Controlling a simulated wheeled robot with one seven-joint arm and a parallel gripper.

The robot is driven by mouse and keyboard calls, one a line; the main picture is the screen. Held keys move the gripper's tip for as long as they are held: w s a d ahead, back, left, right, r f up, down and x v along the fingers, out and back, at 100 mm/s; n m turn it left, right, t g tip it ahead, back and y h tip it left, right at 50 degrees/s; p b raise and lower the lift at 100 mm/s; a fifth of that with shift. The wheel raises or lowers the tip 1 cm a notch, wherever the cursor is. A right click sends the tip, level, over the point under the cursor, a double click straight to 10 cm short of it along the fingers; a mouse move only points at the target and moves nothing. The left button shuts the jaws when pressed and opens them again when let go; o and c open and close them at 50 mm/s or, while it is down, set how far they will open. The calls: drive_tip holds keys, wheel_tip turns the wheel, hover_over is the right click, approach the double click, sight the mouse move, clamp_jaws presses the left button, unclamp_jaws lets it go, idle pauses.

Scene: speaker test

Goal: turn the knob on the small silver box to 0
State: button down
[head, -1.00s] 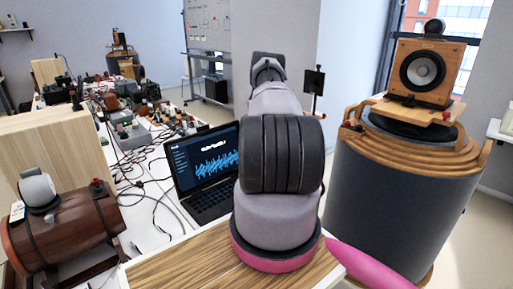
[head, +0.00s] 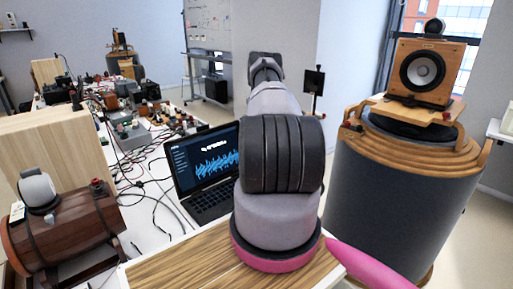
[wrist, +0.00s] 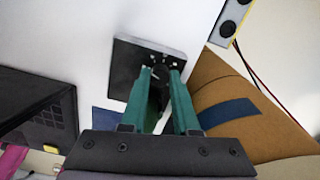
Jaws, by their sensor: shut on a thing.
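In the wrist view, the small box (wrist: 128,68) has a dark face toward me and a thin silver-grey side. It rests on a white surface. A small dark knob (wrist: 160,73) stands on the face, with pale marks around it. My gripper (wrist: 161,77) reaches over the box with two green fingers. The fingertips are on either side of the knob and shut on it. Its pointer and the numbers are too small to read. In the head view, my arm hides the gripper and the box.
In the wrist view, a brown object (wrist: 220,82) with a blue strip lies close right of the fingers. A black box (wrist: 40,110) is at left. In the head view, a laptop (head: 205,165) stands left of my arm, and a large speaker (head: 395,190) stands right.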

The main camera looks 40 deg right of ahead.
drive_tip(key=n, duration=0.4)
drive_tip(key=shift+n, duration=0.3)
drive_tip(key=n, duration=0.3)
drive_tip(key=shift+d+n, duration=0.1)
drive_tip(key=shift+n, duration=0.2)
drive_tip(key=n, duration=1.1)
drive_tip(key=shift+w, duration=0.1)
drive_tip(key=n, duration=0.8)
drive_tip(key=shift+n, duration=1.5)
drive_tip(key=shift+r, duration=0.1)
